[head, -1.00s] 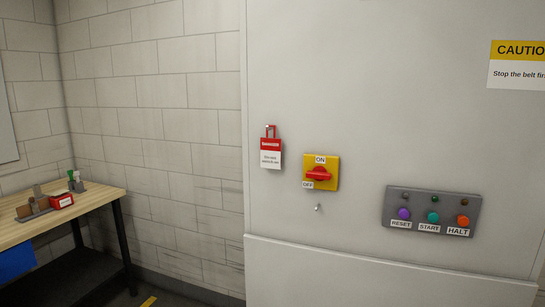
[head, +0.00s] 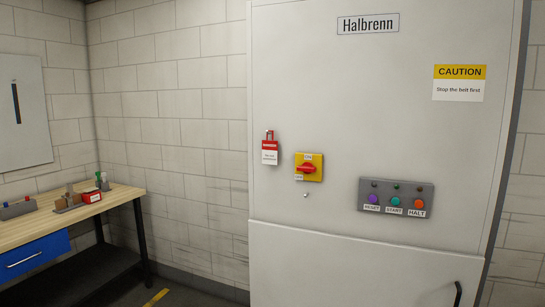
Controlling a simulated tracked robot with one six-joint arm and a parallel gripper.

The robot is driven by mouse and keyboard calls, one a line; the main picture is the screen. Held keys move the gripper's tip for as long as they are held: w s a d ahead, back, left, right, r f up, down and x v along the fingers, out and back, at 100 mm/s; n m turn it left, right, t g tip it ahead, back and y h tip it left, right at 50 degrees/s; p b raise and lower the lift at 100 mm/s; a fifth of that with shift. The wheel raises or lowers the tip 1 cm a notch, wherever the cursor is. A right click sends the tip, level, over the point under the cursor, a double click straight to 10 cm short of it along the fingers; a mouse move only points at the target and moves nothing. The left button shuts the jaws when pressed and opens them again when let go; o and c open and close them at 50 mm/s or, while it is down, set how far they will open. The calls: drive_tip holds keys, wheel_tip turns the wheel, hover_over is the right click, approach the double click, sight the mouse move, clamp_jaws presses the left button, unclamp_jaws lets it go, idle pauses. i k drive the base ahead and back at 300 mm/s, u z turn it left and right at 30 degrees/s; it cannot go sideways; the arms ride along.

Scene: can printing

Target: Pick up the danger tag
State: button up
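The danger tag (head: 269,152) hangs on the white cabinet front in the head view, left of the yellow switch plate. It has a red top band with a red loop above it and a white lower part with small print. It hangs upright and nothing covers it. My gripper is not in the head view, so its place and state do not show.
Right of the tag is a red rotary switch (head: 306,169) on a yellow plate. Further right is a grey button panel (head: 396,197) below a caution sign (head: 459,83). At left stands a wooden workbench (head: 30,231) with a red box (head: 92,196).

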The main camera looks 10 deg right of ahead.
sight(269, 148)
drive_tip(key=k, duration=0.3)
drive_tip(key=u, duration=0.3)
drive_tip(key=i, duration=0.55)
drive_tip(key=u, duration=0.4)
drive_tip(key=i, duration=1.75)
drive_tip(key=z, duration=0.5)
